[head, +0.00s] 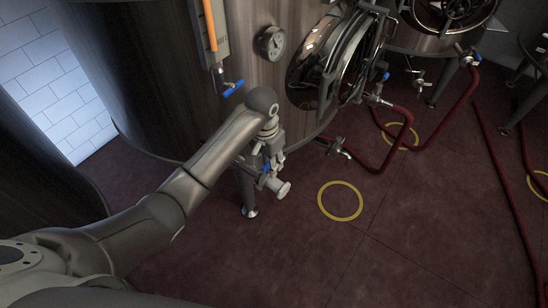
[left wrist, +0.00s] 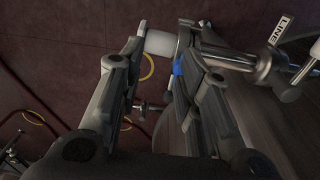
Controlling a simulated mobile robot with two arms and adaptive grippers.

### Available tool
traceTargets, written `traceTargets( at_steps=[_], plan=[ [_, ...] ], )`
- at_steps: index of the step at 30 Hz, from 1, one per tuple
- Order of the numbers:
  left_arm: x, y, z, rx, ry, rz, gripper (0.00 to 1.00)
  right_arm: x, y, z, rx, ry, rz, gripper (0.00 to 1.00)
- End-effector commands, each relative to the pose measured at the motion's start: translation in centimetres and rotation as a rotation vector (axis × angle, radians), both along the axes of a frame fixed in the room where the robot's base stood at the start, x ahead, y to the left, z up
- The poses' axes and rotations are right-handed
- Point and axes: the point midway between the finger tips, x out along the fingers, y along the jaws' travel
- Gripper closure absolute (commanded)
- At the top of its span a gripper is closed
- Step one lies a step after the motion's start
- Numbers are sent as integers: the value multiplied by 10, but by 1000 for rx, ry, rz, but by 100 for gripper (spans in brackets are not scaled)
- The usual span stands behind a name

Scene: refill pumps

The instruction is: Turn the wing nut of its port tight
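The low port (head: 281,188) is a pale steel fitting with a round end, under the large dark tank. A small blue handle (head: 266,168) shows beside it. My left gripper (head: 268,158) hangs at this port, close above it. In the left wrist view the fingers of my left gripper (left wrist: 160,42) are spread apart, with the pale end of the fitting (left wrist: 160,44) showing between the tips. The blue handle (left wrist: 178,68) shows by the right finger. I cannot make out the wing nut; the fingers may hide it. Whether the fingers touch the fitting is unclear. My right gripper is not in view.
The large dark tank (head: 150,90) carries a gauge (head: 271,43) and a round open hatch (head: 335,55). A blue-handled valve (head: 232,88) sticks out above my gripper. Red hoses (head: 405,130) lie at the right. A yellow floor ring (head: 340,217) marks clear floor.

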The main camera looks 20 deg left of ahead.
Motion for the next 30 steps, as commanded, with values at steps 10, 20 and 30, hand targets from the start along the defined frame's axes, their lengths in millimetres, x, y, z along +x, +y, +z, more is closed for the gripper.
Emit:
traceTargets(
  at_steps=[10, 20, 30],
  plan=[
    [41, 19, 45, 44, 34, 30, 68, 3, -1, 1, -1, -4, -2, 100],
    [43, 21, 19, 49, 44, 33, 68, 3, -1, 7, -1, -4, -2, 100],
    [43, 21, -42, 47, 41, 34, 68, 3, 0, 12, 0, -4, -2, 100]
  ],
)
